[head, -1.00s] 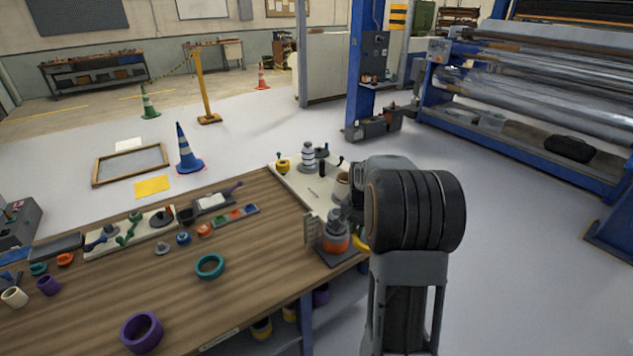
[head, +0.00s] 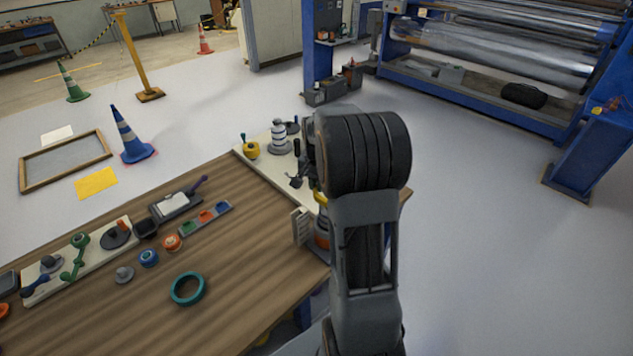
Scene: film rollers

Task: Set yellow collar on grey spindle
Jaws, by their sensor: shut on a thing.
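A yellow collar (head: 319,196) shows as a small curved strip at the left edge of my arm, above the table's right end. My gripper (head: 314,178) is mostly hidden behind my own wrist; its dark parts show just above the yellow strip, and it is shut on the collar. Below it stands a grey post with an orange band (head: 321,238), mostly covered by my arm; this may be the grey spindle, but its top is hidden. The collar appears above it in the picture; I cannot tell whether they touch.
A pale board (head: 262,166) at the table's far right corner carries a white-and-grey banded post (head: 279,138) and a yellow pot-like part (head: 250,150). A teal ring (head: 188,289) lies on the wooden table (head: 240,262). A pale slotted block (head: 300,226) stands left of the banded post. Floor to the right is clear.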

